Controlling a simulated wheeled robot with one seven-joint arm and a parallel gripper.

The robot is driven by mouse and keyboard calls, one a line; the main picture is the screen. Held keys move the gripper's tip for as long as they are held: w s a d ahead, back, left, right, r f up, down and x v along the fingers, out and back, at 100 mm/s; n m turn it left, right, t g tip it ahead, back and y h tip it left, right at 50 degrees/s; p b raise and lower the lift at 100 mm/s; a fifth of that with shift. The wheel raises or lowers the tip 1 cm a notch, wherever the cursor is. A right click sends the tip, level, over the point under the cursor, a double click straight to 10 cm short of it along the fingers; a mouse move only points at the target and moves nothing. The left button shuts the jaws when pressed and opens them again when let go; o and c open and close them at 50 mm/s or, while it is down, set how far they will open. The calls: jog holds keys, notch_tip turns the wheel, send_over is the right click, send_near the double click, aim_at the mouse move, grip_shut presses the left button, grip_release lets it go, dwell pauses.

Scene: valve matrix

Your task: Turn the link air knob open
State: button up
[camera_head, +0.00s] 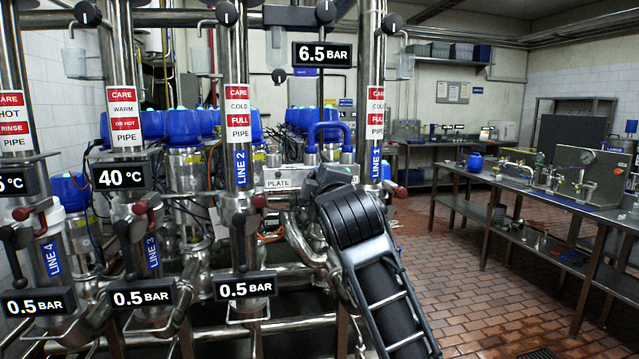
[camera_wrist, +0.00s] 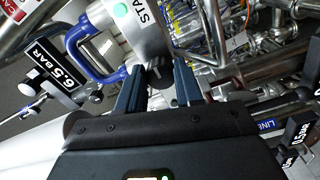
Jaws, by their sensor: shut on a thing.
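In the wrist view my gripper (camera_wrist: 159,74) has its two dark blue fingers on either side of a small dark knob (camera_wrist: 161,79), shut on it. The knob sits at the lower edge of a grey metal box (camera_wrist: 138,28) with a partly cut-off label reading "STA" and a green dot. I take it for the link air knob; its own label and turn angle cannot be read. In the head view my forearm and wrist reach up to the pipework beside the "PLATE" sign (camera_head: 282,183), and they hide the knob and fingertips.
A blue handle (camera_head: 328,135) rises just above my wrist; it also shows in the wrist view (camera_wrist: 92,58). The LINE 1 pipe (camera_head: 375,100) and LINE 2 pipe (camera_head: 238,130) stand close by. A metal bench (camera_head: 520,185) is at right, with open tiled floor before it.

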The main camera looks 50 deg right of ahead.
jog(key=shift+n, duration=0.3)
dwell(0.4)
jog(key=o, duration=1)
jog(key=shift+o, duration=0.2)
jog(key=shift+a+f, duration=0.1)
